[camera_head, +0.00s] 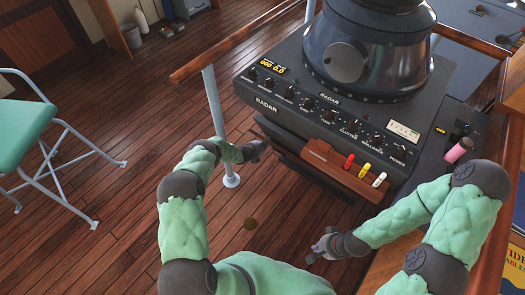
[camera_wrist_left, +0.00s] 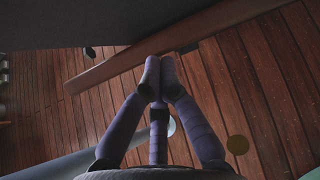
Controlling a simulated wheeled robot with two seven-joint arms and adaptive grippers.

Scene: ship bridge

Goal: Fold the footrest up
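A long wooden board (camera_wrist_left: 110,70), which looks like the footrest, runs slantwise across the left wrist view below the dark console. My left gripper (camera_head: 262,146) is at the console's lower front left. In the left wrist view its fingers (camera_wrist_left: 159,60) are together, with their tips at the board's near edge; whether they touch it I cannot tell. My right gripper (camera_head: 320,247) hangs low in front of the console, away from the board, its finger opening unclear.
The radar console (camera_head: 300,95) carries knobs and a wooden pen rack (camera_head: 350,174). A handrail (camera_head: 228,48) on a grey post (camera_head: 214,105) stands left of it. A green chair (camera_head: 22,130) is at far left. The plank floor (camera_head: 130,195) between is mostly clear.

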